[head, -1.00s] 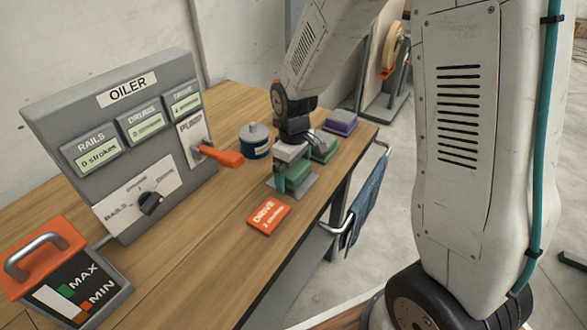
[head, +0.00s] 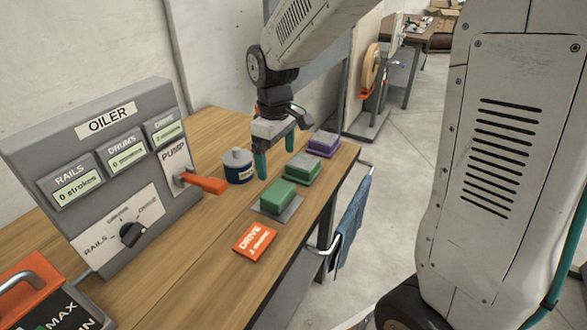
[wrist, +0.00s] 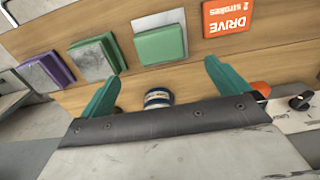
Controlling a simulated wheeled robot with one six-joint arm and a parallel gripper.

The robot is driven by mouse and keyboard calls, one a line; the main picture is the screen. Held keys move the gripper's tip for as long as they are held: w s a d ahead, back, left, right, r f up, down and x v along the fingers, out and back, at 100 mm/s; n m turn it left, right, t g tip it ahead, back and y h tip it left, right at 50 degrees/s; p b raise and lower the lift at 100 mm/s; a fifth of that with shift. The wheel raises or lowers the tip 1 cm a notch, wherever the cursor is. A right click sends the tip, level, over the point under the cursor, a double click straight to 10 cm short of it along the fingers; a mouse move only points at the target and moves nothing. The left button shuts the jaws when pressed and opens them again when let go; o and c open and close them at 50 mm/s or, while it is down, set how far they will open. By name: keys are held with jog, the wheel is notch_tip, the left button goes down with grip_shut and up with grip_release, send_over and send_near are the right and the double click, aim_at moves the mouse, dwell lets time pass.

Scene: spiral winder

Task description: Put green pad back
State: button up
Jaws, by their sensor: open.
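The nearest green pad (head: 277,195) lies on a grey plate (head: 291,211) on the wooden bench. It also shows in the wrist view (wrist: 160,45). My gripper (head: 275,155) is open and empty, raised above the bench near the two green pads. In the wrist view its teal fingers (wrist: 163,75) are wide apart, with nothing between them.
A blue can (head: 238,166) stands left of my gripper. The oiler box (head: 105,165) with its orange pump handle (head: 205,184) is at the left. An orange DRIVE card (head: 255,240) lies in front of the nearest pad. A blue cloth (head: 350,218) hangs at the bench edge.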

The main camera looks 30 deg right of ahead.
jog(key=s+d+r+m, duration=0.1)
jog(key=s+r+m, duration=0.2)
jog(key=s, duration=0.9)
jog(key=s+d+r+m+t, duration=0.1)
jog(key=s+r, duration=0.5)
jog(key=s, duration=0.7)
jog(key=d+m, duration=0.1)
jog(key=m, duration=0.1)
jog(key=shift+m, duration=0.4)
jog(key=shift+r, duration=0.1)
